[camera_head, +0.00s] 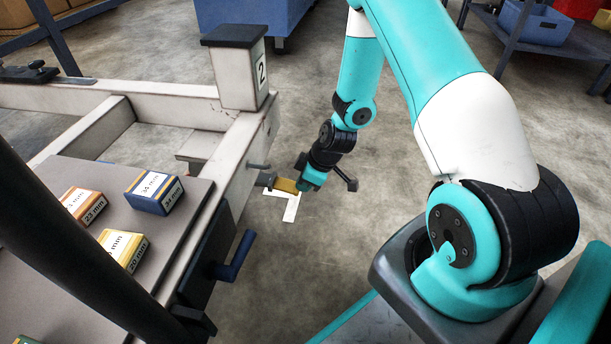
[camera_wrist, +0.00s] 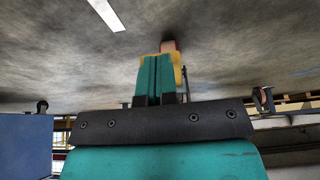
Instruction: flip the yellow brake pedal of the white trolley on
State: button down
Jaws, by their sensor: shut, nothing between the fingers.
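The white trolley (camera_head: 232,150) stands on the left in the head view, with a post marked 2 at its corner. Its yellow brake pedal (camera_head: 286,186) sticks out to the right from a grey mount on the frame. My gripper (camera_head: 304,184) is at the pedal's outer end. Whether it touches the pedal I cannot tell. In the wrist view my gripper (camera_wrist: 158,62) has its teal fingers together, with nothing between them. The yellow pedal (camera_wrist: 179,66) shows just beyond and beside the fingertips, partly hidden by them, with a reddish end (camera_wrist: 169,46).
A dark blue handle (camera_head: 236,256) sticks out of the trolley's side nearer to me. Labelled boxes (camera_head: 154,191) lie on the trolley's deck. A white floor mark (camera_head: 291,207) lies below the pedal. A blue cabinet (camera_head: 255,18) stands behind. Floor right of the pedal is clear.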

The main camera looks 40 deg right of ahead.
jog(key=shift+f, duration=0.55)
jog(key=shift+s, duration=0.1)
jog(key=s+d+f+p+v, duration=0.1)
jog(key=s+d+p+v, duration=0.1)
jog(key=p+v, duration=0.7)
jog(key=v, duration=0.4)
jog(key=shift+d, duration=0.1)
dwell(0.4)
